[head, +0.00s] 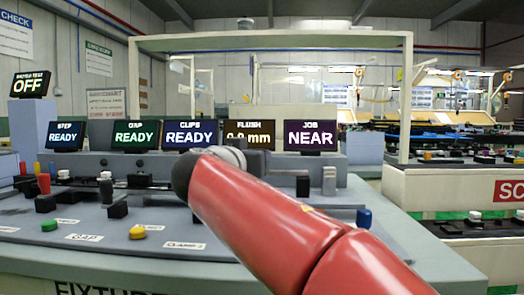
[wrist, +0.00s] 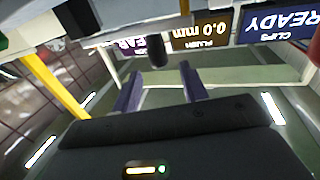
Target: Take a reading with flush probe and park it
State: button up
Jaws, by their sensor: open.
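My gripper (wrist: 160,85) is open in the wrist view, its two purple-grey fingers apart. A dark upright cylinder (wrist: 158,53) shows just beyond the gap between the fingertips; I cannot tell for sure whether it is the flush probe. Nothing visible is clamped between the fingers. In the head view my red arm reaches over the bench and hides my gripper and whatever is behind it. The FLUSH display (head: 248,134) reads about 0.0 mm, partly covered by my arm; it also shows inverted in the wrist view (wrist: 204,30).
The STEP (head: 66,136), GAP (head: 136,135) and CLIPS (head: 190,134) displays read READY. The JOB display (head: 310,135) reads NEAR. The grey bench (head: 105,252) carries a green button (head: 49,225), a yellow button (head: 137,232) and a blue knob (head: 364,217). A pale frame (head: 409,95) stands over it.

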jog(key=p+x, duration=0.1)
jog(key=x, duration=0.4)
jog(key=shift+w+d, duration=0.1)
grip_shut()
